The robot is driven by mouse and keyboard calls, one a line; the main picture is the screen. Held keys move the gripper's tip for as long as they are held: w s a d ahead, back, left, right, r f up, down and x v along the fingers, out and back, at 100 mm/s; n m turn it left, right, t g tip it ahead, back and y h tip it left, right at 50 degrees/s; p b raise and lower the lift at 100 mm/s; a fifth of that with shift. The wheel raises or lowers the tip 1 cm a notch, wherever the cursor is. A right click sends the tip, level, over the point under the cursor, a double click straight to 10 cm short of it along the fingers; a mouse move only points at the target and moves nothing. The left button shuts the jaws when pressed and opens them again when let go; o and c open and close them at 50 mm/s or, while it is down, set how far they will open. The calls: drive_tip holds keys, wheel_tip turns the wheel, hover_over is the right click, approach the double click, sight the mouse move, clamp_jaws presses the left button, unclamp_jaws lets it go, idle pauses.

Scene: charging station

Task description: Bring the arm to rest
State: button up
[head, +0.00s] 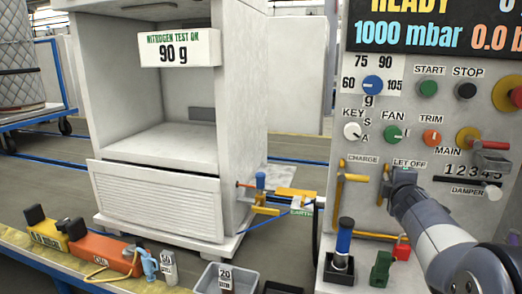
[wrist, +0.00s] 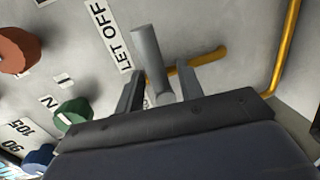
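My gripper (head: 393,178) is at the control panel (head: 437,110), just below the LET OFF label (head: 409,163), with my arm reaching in from the lower right. In the wrist view my gripper (wrist: 160,70) has its two fingers apart. A grey cylindrical handle (wrist: 147,52) stands out from the panel between them, with a visible gap to the right finger. Contact with the left finger cannot be told. A yellow bar (wrist: 205,60) runs behind the fingers. In the head view the handle is hidden by my gripper.
Knobs crowd the panel nearby: the green FAN knob (head: 392,133), the orange TRIM knob (head: 432,137) and a red-handled MAIN switch (head: 490,144). A white cabinet (head: 165,145) is farther left.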

drive_tip(key=shift+w+r+m+p, duration=0.1)
drive_tip(key=shift+m+p, duration=0.4)
drive_tip(key=shift+p, duration=0.2)
drive_tip(key=shift+m+y+p, duration=0.3)
drive_tip(key=shift+m, duration=0.1)
drive_tip(key=shift+f+m+p, duration=0.35)
drive_tip(key=shift+m+p, duration=0.25)
drive_tip(key=shift+m, duration=0.6)
drive_tip(key=shift+f+t+y, duration=0.1)
drive_tip(key=shift+t+y, duration=0.2)
drive_tip(key=shift+y, duration=0.1)
